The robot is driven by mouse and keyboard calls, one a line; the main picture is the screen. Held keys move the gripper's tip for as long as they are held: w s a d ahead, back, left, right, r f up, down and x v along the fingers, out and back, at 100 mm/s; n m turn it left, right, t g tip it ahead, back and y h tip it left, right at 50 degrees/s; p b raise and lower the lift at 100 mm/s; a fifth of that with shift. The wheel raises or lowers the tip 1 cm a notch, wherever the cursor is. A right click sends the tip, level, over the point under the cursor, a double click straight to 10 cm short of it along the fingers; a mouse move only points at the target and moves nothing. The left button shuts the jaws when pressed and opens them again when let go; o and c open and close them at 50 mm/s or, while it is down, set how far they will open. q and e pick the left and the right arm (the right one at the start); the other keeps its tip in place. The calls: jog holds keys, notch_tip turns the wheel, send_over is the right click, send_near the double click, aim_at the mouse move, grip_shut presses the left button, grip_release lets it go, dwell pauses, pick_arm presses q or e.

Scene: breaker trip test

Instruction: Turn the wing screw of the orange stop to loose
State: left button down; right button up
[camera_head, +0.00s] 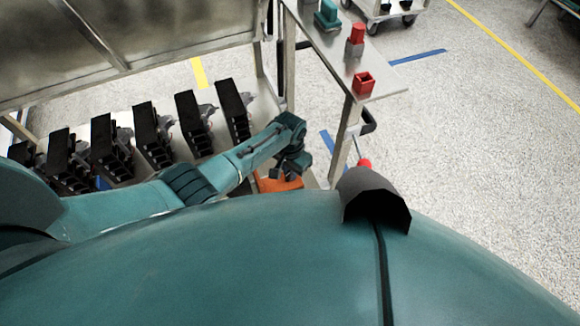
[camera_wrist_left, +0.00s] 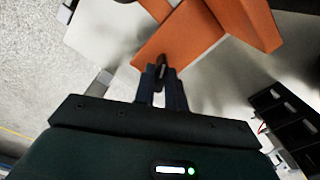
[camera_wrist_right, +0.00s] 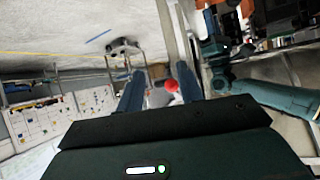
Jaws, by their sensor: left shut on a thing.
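The orange stop (camera_head: 280,183) sits at the right end of the rack, partly hidden behind my arm and body in the head view. In the left wrist view the orange stop (camera_wrist_left: 190,35) has a flat plate and an upright block. A small dark wing screw (camera_wrist_left: 162,72) stands at the plate's near edge. My left gripper (camera_wrist_left: 162,78) is shut on the wing screw, its fingers on either side of it. In the head view the left gripper (camera_head: 284,172) is over the stop. My right gripper (camera_wrist_right: 160,82) is open and empty, away from the stop.
Several black breakers (camera_head: 152,135) stand in a row on the rack to the left. A metal shelf (camera_head: 335,50) with a red socket block (camera_head: 363,82), a red part (camera_head: 356,40) and a teal part (camera_head: 327,15) is above right. A red knob (camera_head: 365,163) is near the shelf post.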

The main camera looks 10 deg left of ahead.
pick_arm(q)
jog(key=n, duration=0.3)
jog(key=shift+d+p, duration=0.1)
jog(key=shift+p, duration=0.25)
jog(key=n, duration=0.3)
jog(key=shift+n+p, duration=0.3)
jog(key=n, duration=0.5)
jog(key=shift+p, duration=0.3)
pick_arm(e)
jog(key=shift+d+r, duration=0.25)
jog(key=shift+d, duration=0.2)
pick_arm(q)
jog(key=shift+n, duration=0.3)
jog(key=c, duration=1.4)
grip_release()
jog(key=shift+c, duration=0.2)
jog(key=shift+r, duration=0.1)
